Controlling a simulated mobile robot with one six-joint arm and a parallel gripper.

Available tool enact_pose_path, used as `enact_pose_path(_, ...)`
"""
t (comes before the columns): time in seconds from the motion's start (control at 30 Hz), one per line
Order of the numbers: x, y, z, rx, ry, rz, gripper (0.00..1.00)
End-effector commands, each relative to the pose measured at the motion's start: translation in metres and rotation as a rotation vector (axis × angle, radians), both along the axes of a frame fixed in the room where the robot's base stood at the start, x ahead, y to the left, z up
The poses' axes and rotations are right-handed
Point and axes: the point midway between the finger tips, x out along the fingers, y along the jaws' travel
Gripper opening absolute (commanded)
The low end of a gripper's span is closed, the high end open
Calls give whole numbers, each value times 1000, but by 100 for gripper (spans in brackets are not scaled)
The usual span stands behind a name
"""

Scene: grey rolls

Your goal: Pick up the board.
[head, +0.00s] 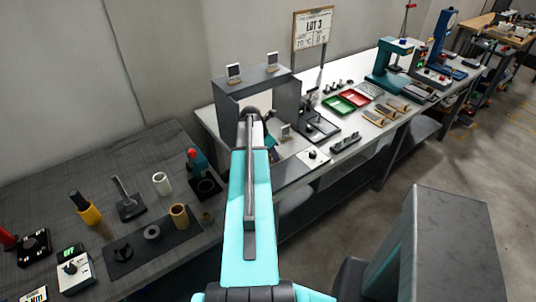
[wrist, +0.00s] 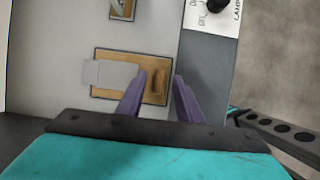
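A tan wooden board (wrist: 104,57) lies on the pale work surface in the wrist view. It bears a light grey plate (wrist: 112,74) on its left and a brown block (wrist: 158,84) on its right. My gripper (wrist: 160,76) is open, its two purple fingers apart. The fingertips appear on either side of the brown block, over the board's right part; I cannot tell their height or whether they touch. In the head view my teal arm reaches towards the grey frame on the white bench, and I cannot make out the gripper or this board there.
A lamp box with a black knob (wrist: 213,4) stands right of the board. A grey frame (head: 224,106) stands on the white bench, with red (head: 356,98) and green (head: 338,104) trays beyond. A dark table (head: 60,165) at left holds several tools.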

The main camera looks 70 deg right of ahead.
Motion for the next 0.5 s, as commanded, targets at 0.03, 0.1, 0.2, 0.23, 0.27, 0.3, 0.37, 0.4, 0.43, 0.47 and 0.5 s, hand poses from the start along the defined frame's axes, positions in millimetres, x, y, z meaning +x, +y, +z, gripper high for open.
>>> enact_pose_path(0.03, 0, 0, 0, 0, 0, 0, 33)
enact_pose_path(0.1, 0, 0, 0, 0, 0, 0, 33)
enact_pose_path(0.2, 0, 0, 0, 0, 0, 0, 33)
enact_pose_path(0.23, 0, 0, 0, 0, 0, 0, 33)
enact_pose_path(0.27, 0, 0, 0, 0, 0, 0, 33)
enact_pose_path(0.3, 0, 0, 0, 0, 0, -1, 33)
enact_pose_path(0.37, 0, 0, 0, 0, 0, -1, 23)
enact_pose_path(0.4, 0, 0, 0, 0, 0, -1, 16)
enact_pose_path(0.43, 0, 0, 0, 0, 0, -1, 11)
enact_pose_path(0.47, 0, 0, 0, 0, 0, -1, 6)
enact_pose_path(0.5, -1, 0, 0, 0, 0, -1, 0)
